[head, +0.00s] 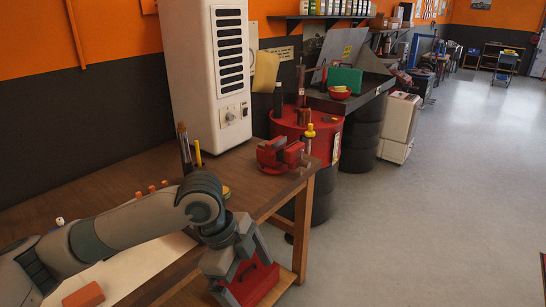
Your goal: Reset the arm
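My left arm reaches in from the left over the wooden workbench (130,170). Its elbow bends above the bench, and my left gripper (238,266) points down near the bench's front right corner. Its body is grey, with a red part at its lower front; I cannot tell whether the red belongs to the gripper or to something beyond it. The fingertips are hidden, so I cannot see whether it is open or holds anything. My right arm and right gripper are not in view.
A red vise (281,155) sits at the bench's right end, with a tall white cabinet (210,75) behind. An orange-red block (83,295) lies at lower left. A red drum (308,130) stands beyond the bench.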

